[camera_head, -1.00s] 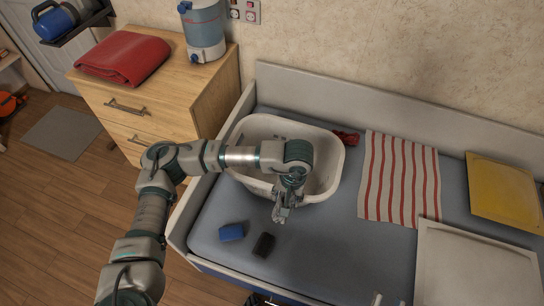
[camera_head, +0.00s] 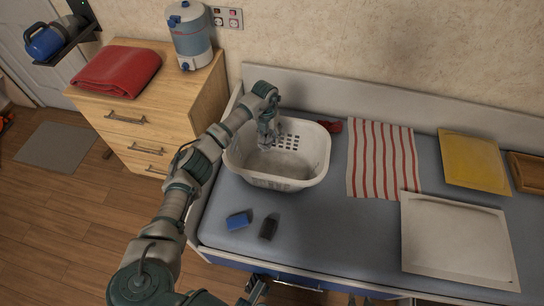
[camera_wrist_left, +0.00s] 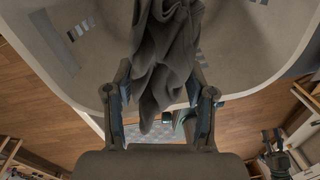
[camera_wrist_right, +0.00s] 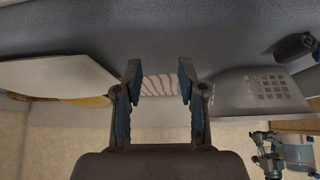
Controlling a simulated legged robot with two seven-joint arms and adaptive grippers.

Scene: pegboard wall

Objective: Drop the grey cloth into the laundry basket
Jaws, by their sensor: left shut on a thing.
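The white laundry basket (camera_head: 285,183) stands upright at the left end of the blue-grey surface. My left gripper (camera_head: 266,141) is at the basket's rear left, pointing down over its opening. In the left wrist view my left gripper (camera_wrist_left: 159,85) is shut on the grey cloth (camera_wrist_left: 163,45), which hangs crumpled between the fingers, with the basket's pale wall (camera_wrist_left: 255,45) around it. In the head view the cloth is hard to tell from the gripper. My right gripper (camera_wrist_right: 160,80) is open and empty in the right wrist view.
A blue block (camera_head: 238,220) and a black object (camera_head: 269,227) lie in front of the basket. A wooden drawer cabinet (camera_head: 150,110) stands at the left.

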